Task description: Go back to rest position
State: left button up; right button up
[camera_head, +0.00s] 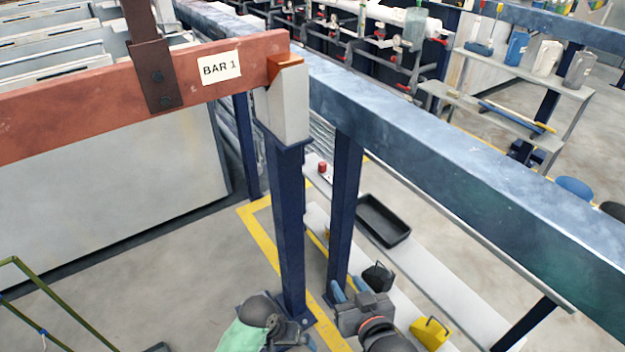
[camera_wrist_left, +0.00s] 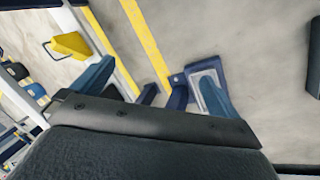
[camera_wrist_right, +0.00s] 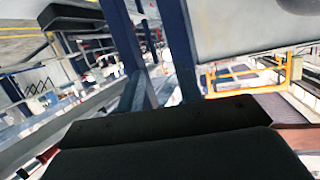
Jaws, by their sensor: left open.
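My left gripper (camera_wrist_left: 155,80) is open and empty in the left wrist view. Its two blue fingers are wide apart and face the floor near a blue post's foot plate. In the head view my left arm shows low at the centre, and its fingertips are hard to make out. My right gripper (camera_head: 350,287) is low at the centre right in the head view, pointing away, with its blue fingers apart. In the right wrist view (camera_wrist_right: 158,92) nothing shows between those fingers. Both grippers are apart from the red bar labelled BAR 1 (camera_head: 130,82).
The bar's end rests on a grey block (camera_head: 288,103) atop a blue post (camera_head: 289,225). A long blue beam (camera_head: 430,130) crosses to the right. A black tray (camera_head: 382,220) and a yellow object (camera_head: 430,330) lie beyond. Open floor (camera_head: 180,285) shows at lower left.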

pick_arm(q)
jog(key=s+a+r+p, duration=0.2)
jog(key=s+r+p, duration=0.2)
jog(key=r, duration=0.3)
jog(key=s+a+r+t+y+p, duration=0.1)
jog(key=s+a+r+p, duration=0.2)
jog(key=r, duration=0.5)
jog(key=s+a+r+t+y+p, duration=0.1)
jog(key=s+a+r+p, duration=0.1)
jog(key=s+r+p, duration=0.4)
jog(key=shift+a+r+m, duration=0.4)
jog(key=shift+r, duration=0.25)
jog(key=shift+s+a, duration=0.1)
jog(key=shift+s, duration=0.05)
jog(key=shift+c, duration=0.2)
pick_arm(e)
jog(key=s+d+f+g+h, duration=0.1)
jog(key=s+d+g, duration=0.2)
jog(key=s+g, duration=0.2)
jog(key=s+d+f+g+h, duration=0.1)
jog(key=s+d+g, duration=0.2)
jog(key=s+g, duration=0.3)
jog(key=s, duration=0.5)
jog(key=shift+s+h, duration=0.2)
jog(key=shift+h, duration=0.2)
